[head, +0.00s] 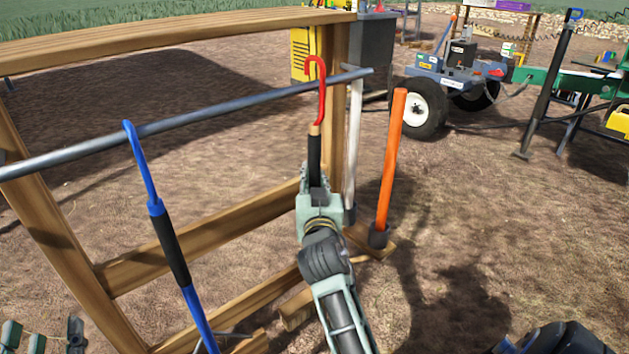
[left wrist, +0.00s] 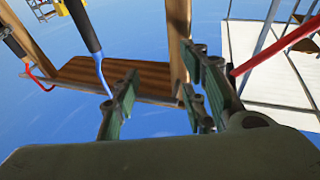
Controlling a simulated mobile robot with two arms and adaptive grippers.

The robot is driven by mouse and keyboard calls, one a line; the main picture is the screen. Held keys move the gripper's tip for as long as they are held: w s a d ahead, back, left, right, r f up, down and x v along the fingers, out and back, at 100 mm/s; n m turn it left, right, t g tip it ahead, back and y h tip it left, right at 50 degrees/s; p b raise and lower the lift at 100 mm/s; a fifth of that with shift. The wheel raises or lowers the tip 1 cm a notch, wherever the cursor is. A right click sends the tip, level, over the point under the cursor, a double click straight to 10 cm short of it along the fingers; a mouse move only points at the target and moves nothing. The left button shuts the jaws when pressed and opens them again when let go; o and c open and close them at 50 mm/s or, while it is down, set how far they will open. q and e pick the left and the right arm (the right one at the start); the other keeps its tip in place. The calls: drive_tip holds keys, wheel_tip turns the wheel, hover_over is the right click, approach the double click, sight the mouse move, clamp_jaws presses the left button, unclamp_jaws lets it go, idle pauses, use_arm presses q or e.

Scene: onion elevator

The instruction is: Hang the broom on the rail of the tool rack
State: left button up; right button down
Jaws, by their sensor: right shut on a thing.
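A grey metal rail (head: 222,113) runs across the wooden tool rack (head: 180,40). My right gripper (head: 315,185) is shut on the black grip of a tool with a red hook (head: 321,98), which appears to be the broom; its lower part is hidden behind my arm. The tool is nearly upright, and its hook's bend stands above the rail. I cannot tell whether the hook rests on it. A blue tool with a black grip (head: 170,245) has its hook at the rail further left. My left gripper (head: 42,338) is open and empty at the bottom left; its parted fingers show in the left wrist view (left wrist: 160,103).
An orange handle (head: 391,160) and a pale handle (head: 353,140) stand at the rack's right end. A wheeled trailer (head: 450,75) and a green-beamed machine (head: 570,80) stand at the back right.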

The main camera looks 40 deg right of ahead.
drive_tip(key=shift+f+b, duration=0.3)
drive_tip(key=shift+f, duration=0.45)
drive_tip(key=shift+f+b, duration=0.35)
drive_tip(key=shift+b, duration=0.2)
use_arm(q)
drive_tip(key=s+r+t+h, duration=0.2)
drive_tip(key=s+r+t, duration=0.4)
drive_tip(key=r, duration=0.3)
drive_tip(key=shift+a+r+h+b, duration=0.15)
drive_tip(key=shift+r+h+b, duration=0.05)
drive_tip(key=shift+h+b, duration=0.1)
use_arm(e)
drive_tip(key=shift+f, duration=0.35)
drive_tip(key=c, duration=1.5)
unclamp_jaws()
drive_tip(key=shift+o, duration=0.2)
drive_tip(key=shift+f, duration=0.15)
